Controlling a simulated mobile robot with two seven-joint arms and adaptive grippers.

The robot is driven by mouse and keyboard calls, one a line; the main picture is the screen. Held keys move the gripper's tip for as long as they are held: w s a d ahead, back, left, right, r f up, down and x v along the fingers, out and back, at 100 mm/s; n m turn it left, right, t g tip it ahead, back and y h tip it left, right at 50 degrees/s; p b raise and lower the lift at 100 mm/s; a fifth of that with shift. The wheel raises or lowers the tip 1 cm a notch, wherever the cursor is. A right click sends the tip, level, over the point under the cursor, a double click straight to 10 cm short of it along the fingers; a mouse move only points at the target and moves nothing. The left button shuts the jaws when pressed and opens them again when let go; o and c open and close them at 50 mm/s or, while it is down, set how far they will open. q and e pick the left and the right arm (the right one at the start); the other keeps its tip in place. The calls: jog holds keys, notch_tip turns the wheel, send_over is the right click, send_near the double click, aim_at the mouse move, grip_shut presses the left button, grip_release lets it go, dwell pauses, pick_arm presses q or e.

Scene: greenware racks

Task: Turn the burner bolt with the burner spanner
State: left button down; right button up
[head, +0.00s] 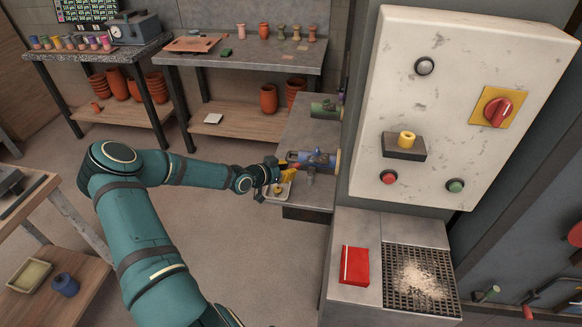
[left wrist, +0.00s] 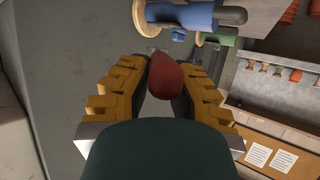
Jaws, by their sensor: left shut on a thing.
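My left gripper (head: 279,183) is at the left edge of the small metal shelf, just in front of the blue burner. It is shut on a red-handled tool, seen between the yellow fingers in the left wrist view (left wrist: 166,76). I take it for the burner spanner; its far end cannot be made out. The blue burner (head: 316,159) lies on the shelf, and also shows at the top of the left wrist view (left wrist: 198,15). A green burner (head: 325,110) lies farther back. I cannot make out the burner bolt, or whether the tool touches it. My right gripper is not in view.
A pale control panel (head: 437,55) rises right of the shelf. Below it are a red box (head: 355,266) and a grate (head: 420,309) with pale crumbs. Benches stand behind; the floor between is clear.

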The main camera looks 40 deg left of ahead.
pick_arm(q)
jog(key=shift+s, duration=0.1)
jog(key=b, duration=0.4)
send_over(287, 195)
jog(key=shift+f, duration=2.9)
jog(key=shift+f, duration=0.15)
jog(key=shift+f, duration=0.35)
jog(key=shift+f, duration=0.8)
dwell(1.7)
jog(key=shift+r, duration=0.1)
jog(key=shift+r, duration=0.7)
